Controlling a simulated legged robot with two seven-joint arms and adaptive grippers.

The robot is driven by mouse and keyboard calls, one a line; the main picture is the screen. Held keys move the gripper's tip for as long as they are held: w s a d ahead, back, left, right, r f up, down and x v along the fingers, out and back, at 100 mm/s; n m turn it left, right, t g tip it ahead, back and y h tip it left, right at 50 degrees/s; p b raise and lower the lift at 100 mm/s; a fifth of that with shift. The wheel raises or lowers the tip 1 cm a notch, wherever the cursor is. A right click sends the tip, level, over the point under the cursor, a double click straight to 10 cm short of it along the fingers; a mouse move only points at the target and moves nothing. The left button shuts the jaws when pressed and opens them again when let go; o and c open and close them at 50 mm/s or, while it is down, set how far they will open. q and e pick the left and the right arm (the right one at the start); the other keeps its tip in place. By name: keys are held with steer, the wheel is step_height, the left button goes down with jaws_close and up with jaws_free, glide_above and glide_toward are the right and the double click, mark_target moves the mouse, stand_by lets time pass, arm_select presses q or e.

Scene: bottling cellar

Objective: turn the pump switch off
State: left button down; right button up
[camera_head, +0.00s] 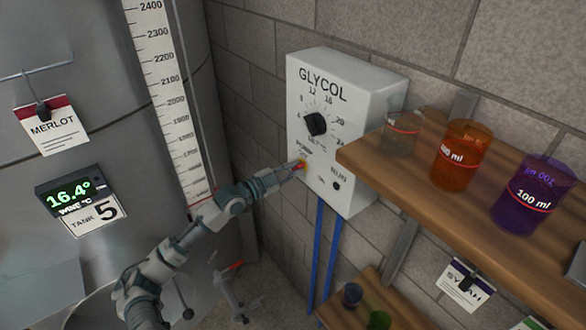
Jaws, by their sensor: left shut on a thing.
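The white glycol control box (372,85) is mounted on the block wall. My left arm comes in from the lower left. My left gripper (299,166) is at the box's lower left, just under the PUMP label, where a red-orange patch shows at its tips. It is shut on the pump switch there. The gripper largely hides the switch, so its position cannot be read. My right gripper is out of view.
A wooden shelf (430,190) juts out right of the box, holding a clear beaker (400,133), an orange one (459,155) and a purple one (531,193). Blue pipes (323,255) run below the box. A steel tank (110,130) with a scale strip fills the left.

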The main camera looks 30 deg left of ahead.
arm_select(q)
steer(key=n, duration=0.2)
steer(key=n+p, duration=0.1)
steer(key=n, duration=0.1)
steer(key=shift+f+n, duration=0.2)
steer(key=shift+n, duration=0.1)
steer(key=shift+n+p, duration=0.85)
steer(key=shift+n, duration=0.85)
steer(key=shift+f+n, duration=0.1)
steer(key=shift+n, duration=0.2)
steer(key=c, duration=1.2)
jaws_free()
steer(key=shift+w+a, duration=0.1)
steer(key=v, duration=1.2)
